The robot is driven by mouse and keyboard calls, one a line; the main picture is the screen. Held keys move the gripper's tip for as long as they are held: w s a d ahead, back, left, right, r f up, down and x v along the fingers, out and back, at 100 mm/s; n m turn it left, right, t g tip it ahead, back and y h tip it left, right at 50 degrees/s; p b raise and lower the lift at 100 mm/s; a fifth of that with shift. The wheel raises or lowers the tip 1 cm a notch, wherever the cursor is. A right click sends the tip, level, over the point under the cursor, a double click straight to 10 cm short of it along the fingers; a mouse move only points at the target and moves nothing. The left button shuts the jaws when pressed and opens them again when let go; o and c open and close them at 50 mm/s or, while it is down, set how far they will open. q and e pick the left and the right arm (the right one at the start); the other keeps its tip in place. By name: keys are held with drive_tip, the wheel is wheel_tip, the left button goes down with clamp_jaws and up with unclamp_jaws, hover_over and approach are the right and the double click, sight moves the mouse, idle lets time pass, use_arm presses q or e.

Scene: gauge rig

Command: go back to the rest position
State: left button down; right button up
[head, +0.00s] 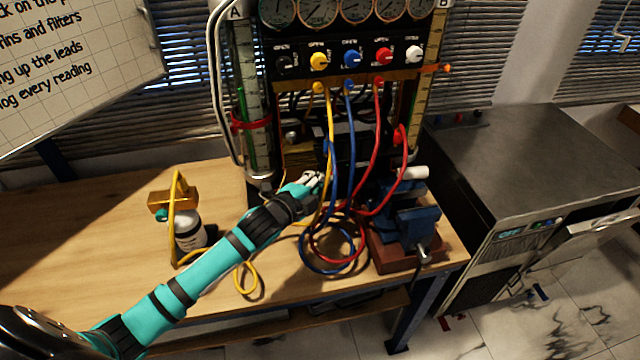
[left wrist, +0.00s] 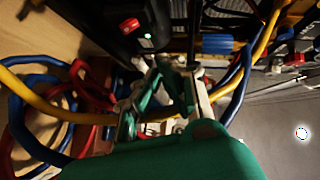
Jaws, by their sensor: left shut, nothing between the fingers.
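My left arm reaches in from the lower left in the head view. Its gripper (head: 313,180) is at the foot of the gauge rig (head: 305,82), close beside the yellow hose (head: 331,130) and the blue hose (head: 350,130). In the left wrist view the gripper (left wrist: 165,75) is shut and empty, with yellow, blue and red hoses around it. I cannot tell whether it touches any hose. My right gripper is not in view.
Coiled hoses lie on the wooden bench (head: 90,225) by a blue vise (head: 415,228). A small bottle with a brass top (head: 188,230) stands left of my forearm. A grey cabinet (head: 530,150) is at the right. The bench's left side is clear.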

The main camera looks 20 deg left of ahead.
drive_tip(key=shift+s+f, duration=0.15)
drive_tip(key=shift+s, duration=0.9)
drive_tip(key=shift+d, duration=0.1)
